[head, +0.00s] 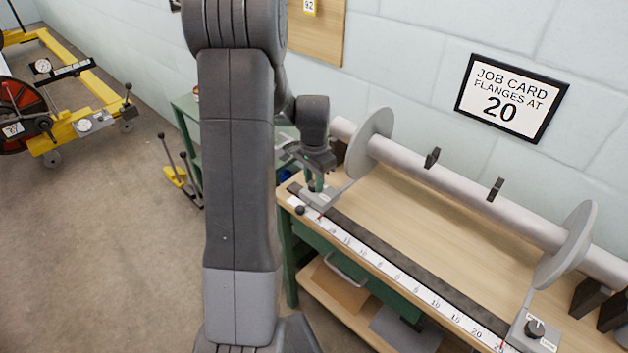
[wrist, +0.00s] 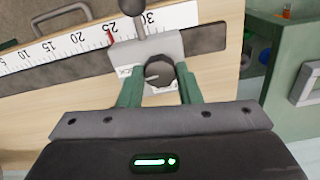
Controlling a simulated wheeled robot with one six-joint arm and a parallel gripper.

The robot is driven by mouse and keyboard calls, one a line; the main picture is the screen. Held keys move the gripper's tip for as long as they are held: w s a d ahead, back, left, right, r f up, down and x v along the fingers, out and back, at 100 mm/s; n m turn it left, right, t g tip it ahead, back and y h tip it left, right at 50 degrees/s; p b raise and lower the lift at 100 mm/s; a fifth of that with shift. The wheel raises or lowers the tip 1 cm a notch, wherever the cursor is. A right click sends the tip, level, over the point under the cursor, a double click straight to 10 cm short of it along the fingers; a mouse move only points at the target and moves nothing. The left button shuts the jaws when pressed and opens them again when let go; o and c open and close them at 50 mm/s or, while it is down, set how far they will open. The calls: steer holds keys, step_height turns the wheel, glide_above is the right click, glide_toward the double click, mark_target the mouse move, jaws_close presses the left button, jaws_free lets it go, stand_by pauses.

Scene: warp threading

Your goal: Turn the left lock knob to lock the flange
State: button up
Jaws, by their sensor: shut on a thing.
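The left lock knob (wrist: 163,74) is dark and round with a pale line on its face; it sits on a grey slider block (wrist: 147,48) in the wrist view. My gripper (wrist: 158,84) has its green fingers on either side of the knob, shut on it. A red pointer (wrist: 110,38) by the block is near 25 on the scale. In the head view my gripper (head: 316,184) is over the left slider block (head: 322,199), near the left flange (head: 370,143). The finger contact is hidden there by my arm and the small size.
The beam (head: 450,190) runs along the wooden bench to the right flange (head: 565,246). The right lock knob (head: 535,328) is on another block. A white scale (head: 400,279) lies along the front. A black-ball lever (wrist: 132,7) stands close above the gripped knob.

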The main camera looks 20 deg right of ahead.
mark_target(314, 184)
steer(key=shift+m, duration=0.5)
steer(key=o, duration=1)
steer(key=shift+r, duration=0.1)
step_height(314, 184, up, 14)
steer(key=shift+f, duration=0.15)
steer(key=shift+f, duration=0.1)
step_height(314, 184, down, 14)
steer(key=shift+r, duration=0.1)
stand_by(0.3)
